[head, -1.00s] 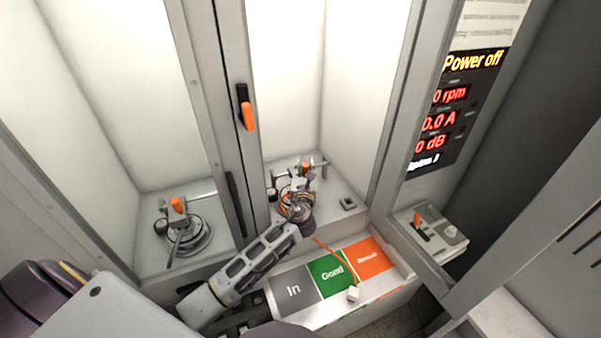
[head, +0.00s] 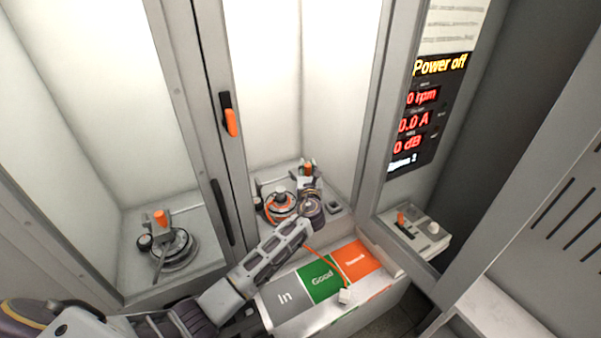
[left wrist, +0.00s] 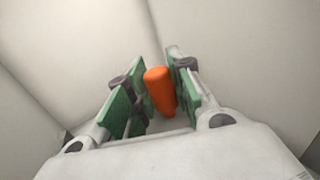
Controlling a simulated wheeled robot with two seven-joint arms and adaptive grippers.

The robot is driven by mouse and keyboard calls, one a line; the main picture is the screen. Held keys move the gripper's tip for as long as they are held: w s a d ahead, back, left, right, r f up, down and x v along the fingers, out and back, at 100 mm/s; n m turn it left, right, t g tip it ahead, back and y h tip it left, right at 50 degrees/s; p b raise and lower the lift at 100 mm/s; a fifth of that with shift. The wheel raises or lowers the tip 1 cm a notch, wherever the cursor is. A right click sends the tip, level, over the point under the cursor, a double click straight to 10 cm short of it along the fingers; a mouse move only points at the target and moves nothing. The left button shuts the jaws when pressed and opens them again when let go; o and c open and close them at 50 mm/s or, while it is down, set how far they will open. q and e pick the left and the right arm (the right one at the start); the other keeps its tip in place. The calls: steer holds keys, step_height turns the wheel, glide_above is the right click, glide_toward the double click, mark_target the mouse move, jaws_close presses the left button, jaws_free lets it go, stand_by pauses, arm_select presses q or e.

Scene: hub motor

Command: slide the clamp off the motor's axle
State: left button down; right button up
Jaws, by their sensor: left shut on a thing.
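The hub motor (head: 283,206) lies in the right bay of the test cabinet, a dark round disc with an orange cable. My left gripper (head: 308,184) is behind and to the right of the motor's centre. It is shut on the clamp's orange handle (head: 307,168). In the left wrist view, the handle (left wrist: 160,92) stands between the green-padded fingers of my left gripper (left wrist: 156,64). The clamp's lower part is hidden by the gripper; the motor's middle shows clear of the gripper. My right gripper is not in view.
A second motor (head: 175,249) with an orange-handled clamp (head: 161,218) is in the left bay. A frame with a door handle (head: 229,116) divides the bays. In front are In, Good and orange areas (head: 320,283). A control box (head: 416,232) stands right; the display reads "Power off".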

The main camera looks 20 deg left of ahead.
arm_select(q)
steer(key=shift+w+d, duration=0.75)
steer(key=shift+d, duration=0.1)
steer(key=c, duration=1.6)
jaws_free()
steer(key=shift+c, duration=0.2)
steer(key=o, duration=0.4)
steer(key=shift+w+d, duration=0.1)
steer(key=shift+w, duration=0.15)
steer(key=shift+s, duration=0.15)
steer(key=v, duration=1.1)
steer(key=shift+s, duration=0.35)
